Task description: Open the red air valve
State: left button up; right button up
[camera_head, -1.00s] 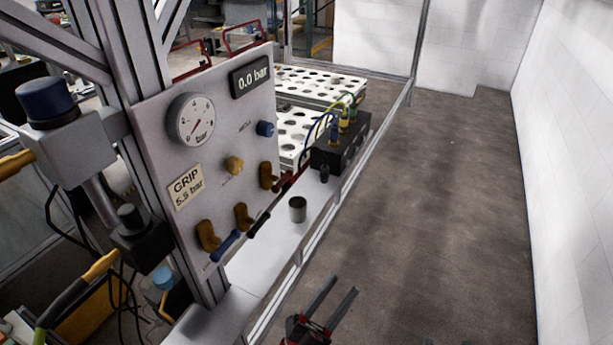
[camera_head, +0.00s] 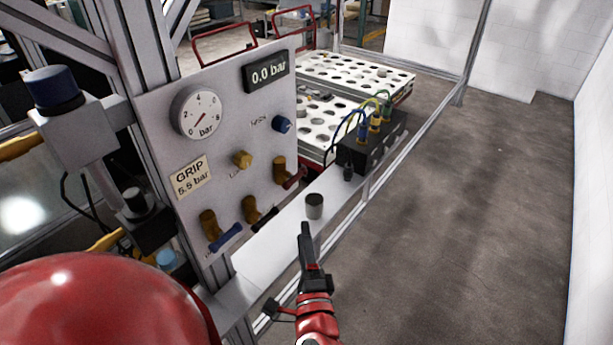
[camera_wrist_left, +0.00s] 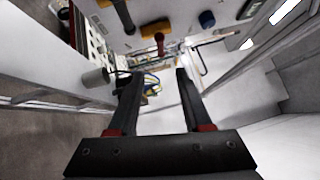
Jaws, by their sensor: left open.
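The red valve handle (camera_head: 295,178) sticks out from a brass valve body (camera_head: 280,170) at the panel's lower right. In the left wrist view the red handle (camera_wrist_left: 160,42) is beyond the fingers, near the top middle. My left gripper (camera_head: 306,238) is in front of the shelf, below and nearer than the red handle, seen nearly edge-on. In the left wrist view its fingers (camera_wrist_left: 160,78) are apart with nothing between them. It does not touch the valve. The gauge panel (camera_head: 222,125) reads 0.0 bar on its display (camera_head: 268,73). My right gripper is not in view.
A black-handled valve (camera_head: 262,216) and a blue-handled valve (camera_head: 226,237) sit to the left of the red one. A grey cup (camera_head: 314,206) stands on the shelf (camera_head: 285,232) beside my fingertips. A black box with cables (camera_head: 370,150) is farther back. Floor to the right is clear.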

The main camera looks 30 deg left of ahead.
pick_arm(q)
jog(key=b, duration=0.5)
send_near(296, 175)
jog(key=f+x, duration=0.1)
jog(key=x, duration=0.4)
jog(key=p+x, duration=0.1)
jog(key=x, duration=0.1)
jog(key=p+x, duration=0.1)
jog(key=shift+a+r, duration=0.3)
jog(key=shift+w+a, duration=0.25)
jog(key=shift+w, duration=0.1)
jog(key=shift+w+a+f, duration=0.1)
jog(key=shift+w+a, duration=0.1)
jog(key=shift+w, duration=0.15)
jog(key=shift+c, duration=0.2)
grip_shut()
